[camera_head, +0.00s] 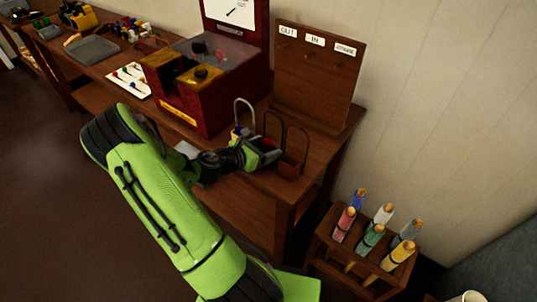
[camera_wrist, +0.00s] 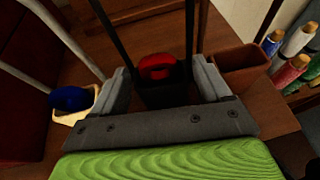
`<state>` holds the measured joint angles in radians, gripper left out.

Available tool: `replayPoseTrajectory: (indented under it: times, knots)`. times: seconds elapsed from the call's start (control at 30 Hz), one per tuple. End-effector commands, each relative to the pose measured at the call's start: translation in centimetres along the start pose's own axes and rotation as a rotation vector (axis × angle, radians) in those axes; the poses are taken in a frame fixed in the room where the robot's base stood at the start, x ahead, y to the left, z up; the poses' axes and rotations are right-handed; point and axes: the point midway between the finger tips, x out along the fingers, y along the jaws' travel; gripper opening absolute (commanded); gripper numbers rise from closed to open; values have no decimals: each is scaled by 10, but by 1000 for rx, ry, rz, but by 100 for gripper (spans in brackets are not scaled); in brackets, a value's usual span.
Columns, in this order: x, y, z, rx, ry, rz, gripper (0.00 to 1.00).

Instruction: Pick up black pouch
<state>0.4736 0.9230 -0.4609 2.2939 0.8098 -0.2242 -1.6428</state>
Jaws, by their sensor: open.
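The black pouch (camera_wrist: 163,99) with a tall dark handle stands on the wooden table, with a red item in its top. In the wrist view it lies between the two fingers of my gripper (camera_wrist: 162,70), which are open on either side of it with no clear grip. In the head view my gripper (camera_head: 264,150) is at the pouches and hides most of the black pouch; only its handle (camera_head: 272,115) shows. Whether the fingers touch the pouch cannot be told.
A cream pouch (camera_wrist: 88,112) with a blue item stands close on the left, and an empty-looking brown pouch (camera_wrist: 243,68) close on the right. A sign board (camera_head: 318,85) and a red machine (camera_head: 205,110) stand behind.

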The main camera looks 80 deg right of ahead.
Motion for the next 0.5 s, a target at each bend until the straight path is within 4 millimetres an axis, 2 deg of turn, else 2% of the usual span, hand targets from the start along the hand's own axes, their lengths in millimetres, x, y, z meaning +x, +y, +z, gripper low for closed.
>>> replayPoseTrajectory:
  times: [0.2,0.5]
  knots:
    - [1,0,0,-1,0,1,75]
    - [1,0,0,0,1,0,29]
